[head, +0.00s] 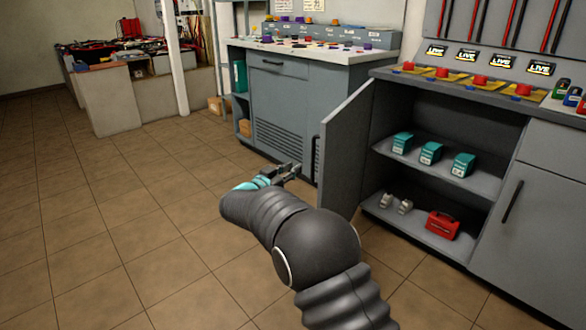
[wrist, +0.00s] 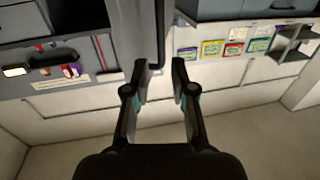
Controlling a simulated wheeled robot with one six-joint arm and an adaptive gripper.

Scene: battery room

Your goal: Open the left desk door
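The left desk door (head: 345,150) is a grey panel that stands swung out from the right-hand desk, leaving its shelves exposed. Its dark bar handle (head: 316,155) is on the door's outer side. My gripper (head: 293,171) is just left of the handle in the head view. In the wrist view my gripper (wrist: 160,68) has its two fingers apart with nothing clamped. There the door (wrist: 130,30) is beyond the left finger, and the handle (wrist: 160,35) shows ahead, roughly between the fingertips. I cannot tell whether a finger touches it.
The desk's open compartment holds teal boxes (head: 431,152) on the upper shelf (head: 480,181) and a red case (head: 442,224) below. A closed right door (head: 525,215) is beside it. Another grey cabinet (head: 285,85) stands behind my gripper. Tiled floor (head: 130,210) is clear on the left.

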